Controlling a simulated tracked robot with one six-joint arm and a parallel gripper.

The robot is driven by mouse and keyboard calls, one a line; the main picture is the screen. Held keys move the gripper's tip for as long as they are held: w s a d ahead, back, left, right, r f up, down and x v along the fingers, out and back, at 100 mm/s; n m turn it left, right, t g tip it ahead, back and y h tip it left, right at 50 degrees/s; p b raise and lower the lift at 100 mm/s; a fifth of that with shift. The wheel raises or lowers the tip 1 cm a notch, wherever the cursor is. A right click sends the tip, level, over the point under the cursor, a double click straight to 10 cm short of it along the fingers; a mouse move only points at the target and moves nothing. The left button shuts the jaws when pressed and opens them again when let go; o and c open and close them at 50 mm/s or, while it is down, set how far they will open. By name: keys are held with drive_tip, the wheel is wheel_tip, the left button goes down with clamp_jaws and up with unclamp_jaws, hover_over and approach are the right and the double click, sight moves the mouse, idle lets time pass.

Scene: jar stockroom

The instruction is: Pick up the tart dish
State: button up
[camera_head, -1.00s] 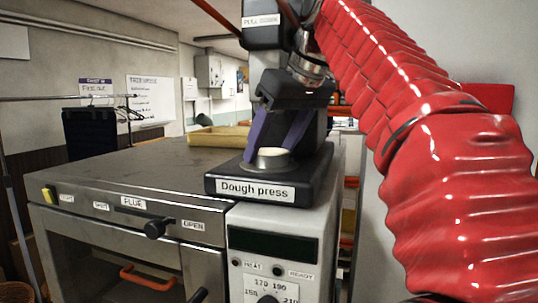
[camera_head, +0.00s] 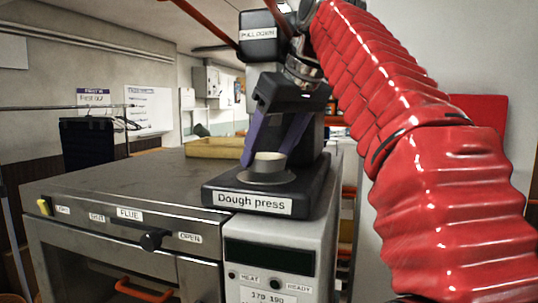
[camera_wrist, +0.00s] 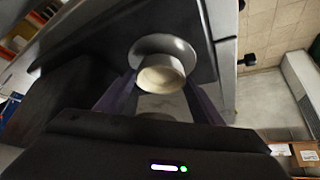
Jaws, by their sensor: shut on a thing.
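The tart dish (camera_head: 268,165) is a small grey cup with a pale filling, upright between my fingers. My gripper (camera_head: 267,153) has two purple fingers and is shut on it from both sides. The dish is just above the round grey plate of the dough press (camera_head: 254,203); the exact gap is hard to tell. In the wrist view the dish (camera_wrist: 161,74) shows its pale round top between the fingers, with the round plate (camera_wrist: 166,43) behind it.
The press stands on a control cabinet (camera_head: 270,258) beside a steel oven (camera_head: 115,180) with a broad flat top. A yellowish tray (camera_head: 218,147) lies at the back of that top. A "pull down" press head (camera_head: 259,35) is above my gripper.

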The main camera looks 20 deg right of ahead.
drive_tip(key=s+d, duration=0.3)
drive_tip(key=s, duration=0.5)
drive_tip(key=s+d, duration=0.4)
drive_tip(key=s, duration=0.4)
drive_tip(key=shift+s, duration=0.3)
idle(0.3)
idle(0.5)
